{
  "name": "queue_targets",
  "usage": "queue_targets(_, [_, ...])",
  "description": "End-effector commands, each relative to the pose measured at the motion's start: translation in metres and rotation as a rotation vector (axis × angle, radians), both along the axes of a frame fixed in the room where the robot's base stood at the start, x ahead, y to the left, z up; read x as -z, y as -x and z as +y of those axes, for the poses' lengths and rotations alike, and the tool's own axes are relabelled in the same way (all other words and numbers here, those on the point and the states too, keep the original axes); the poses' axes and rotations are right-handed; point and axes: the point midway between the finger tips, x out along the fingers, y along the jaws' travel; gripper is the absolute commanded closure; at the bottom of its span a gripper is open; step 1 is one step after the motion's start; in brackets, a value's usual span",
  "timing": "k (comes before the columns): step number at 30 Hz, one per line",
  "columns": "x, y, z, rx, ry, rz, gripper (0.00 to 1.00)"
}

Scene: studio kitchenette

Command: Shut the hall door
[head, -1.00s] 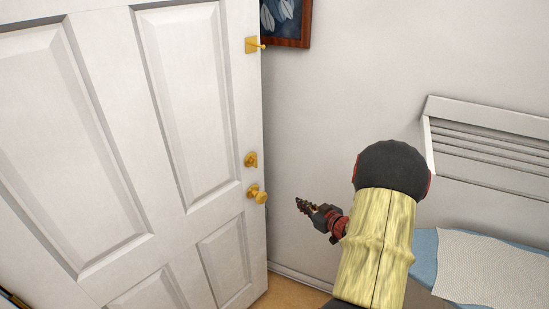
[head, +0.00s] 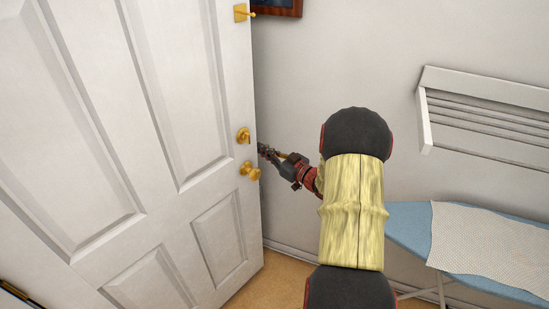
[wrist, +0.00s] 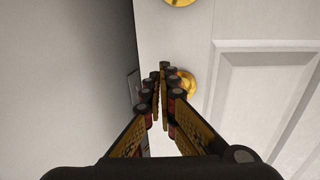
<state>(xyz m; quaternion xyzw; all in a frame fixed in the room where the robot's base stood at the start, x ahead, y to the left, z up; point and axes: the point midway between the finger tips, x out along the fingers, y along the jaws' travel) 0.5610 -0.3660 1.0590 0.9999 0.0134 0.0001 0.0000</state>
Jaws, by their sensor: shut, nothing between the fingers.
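The white panelled hall door (head: 165,110) stands open and fills the left of the head view. It has a brass knob (head: 250,170), a brass deadbolt (head: 243,135) above it and a brass latch fitting (head: 243,12) near the top. My gripper (head: 262,150) is shut and empty at the door's free edge, at about the height between knob and deadbolt. In the wrist view the gripper tips (wrist: 162,72) lie in front of the door's edge, partly covering the knob (wrist: 187,86). I cannot tell whether they touch the door.
A blue ironing board (head: 410,225) with a pale cloth (head: 490,240) stands at the right. A white wall rack (head: 485,105) hangs above it. A framed picture (head: 278,6) hangs at the top. Tan floor (head: 280,285) shows between door and board.

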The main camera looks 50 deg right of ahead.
Motion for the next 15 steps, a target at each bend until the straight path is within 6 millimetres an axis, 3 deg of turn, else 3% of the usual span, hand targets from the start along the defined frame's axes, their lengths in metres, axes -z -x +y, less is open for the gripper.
queue_targets(6, [0.001, -0.032, 0.001, -0.001, 0.001, 0.000, 1.00])
queue_targets(15, [0.000, -0.043, 0.001, 0.001, 0.000, 0.001, 1.00])
